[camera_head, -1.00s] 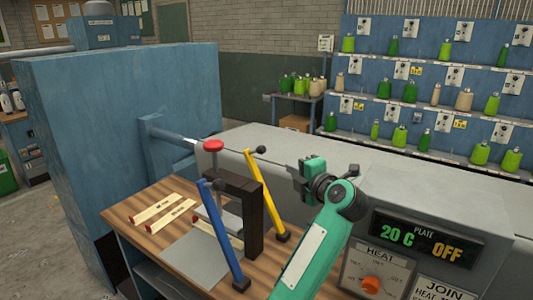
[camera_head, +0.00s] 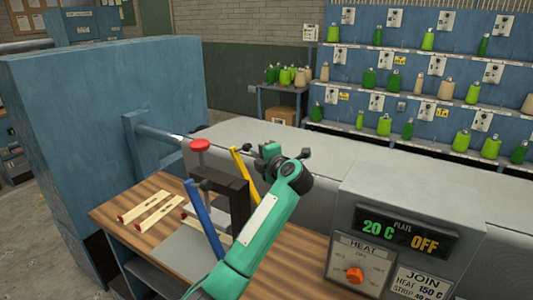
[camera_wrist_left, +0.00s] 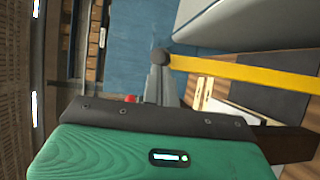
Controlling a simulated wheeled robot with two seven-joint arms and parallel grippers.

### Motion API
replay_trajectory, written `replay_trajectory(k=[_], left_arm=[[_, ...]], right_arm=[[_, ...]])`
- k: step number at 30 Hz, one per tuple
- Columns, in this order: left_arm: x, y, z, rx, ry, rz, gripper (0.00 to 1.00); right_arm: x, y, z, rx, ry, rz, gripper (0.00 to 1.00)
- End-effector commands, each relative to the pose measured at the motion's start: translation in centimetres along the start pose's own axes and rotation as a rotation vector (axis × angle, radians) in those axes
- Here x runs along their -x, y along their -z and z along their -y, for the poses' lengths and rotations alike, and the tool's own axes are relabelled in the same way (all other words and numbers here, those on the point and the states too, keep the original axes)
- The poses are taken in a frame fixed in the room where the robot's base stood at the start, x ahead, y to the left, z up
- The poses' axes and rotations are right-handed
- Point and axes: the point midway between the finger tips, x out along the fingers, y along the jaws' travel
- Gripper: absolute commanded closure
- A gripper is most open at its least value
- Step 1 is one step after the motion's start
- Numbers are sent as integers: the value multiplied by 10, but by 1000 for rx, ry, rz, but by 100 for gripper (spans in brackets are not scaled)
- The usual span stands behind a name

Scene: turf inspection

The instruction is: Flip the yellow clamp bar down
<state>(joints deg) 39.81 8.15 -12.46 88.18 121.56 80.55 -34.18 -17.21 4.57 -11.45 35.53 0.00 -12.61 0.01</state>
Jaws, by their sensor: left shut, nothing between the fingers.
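The yellow clamp bar (camera_head: 243,168) stands up and leans beside the dark clamp frame (camera_head: 240,192); its lower end is hidden behind my left arm. My left gripper (camera_head: 258,160) is close to the right of the bar's upper end. My right gripper is not in view.
A blue bar (camera_head: 204,220) leans in front of the frame, near a red knob (camera_head: 200,145). Pale strips (camera_head: 155,208) lie on the wooden bench (camera_head: 115,208). The grey heater housing (camera_head: 410,200) stands to the right. Bottle shelves (camera_head: 400,98) are behind.

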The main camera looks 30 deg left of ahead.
Motion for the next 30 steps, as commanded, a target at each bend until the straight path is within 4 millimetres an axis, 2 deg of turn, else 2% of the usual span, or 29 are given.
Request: replay_trajectory(k=[6,20,23,30], left_arm=[[-19,0,-1,0,0,0,100],[-24,1,0,4,7,0,100],[-33,5,-2,19,37,-1,100],[-72,26,4,82,160,-2,100]], right_arm=[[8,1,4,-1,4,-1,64],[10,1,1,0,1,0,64],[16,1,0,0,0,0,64],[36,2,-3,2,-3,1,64]])
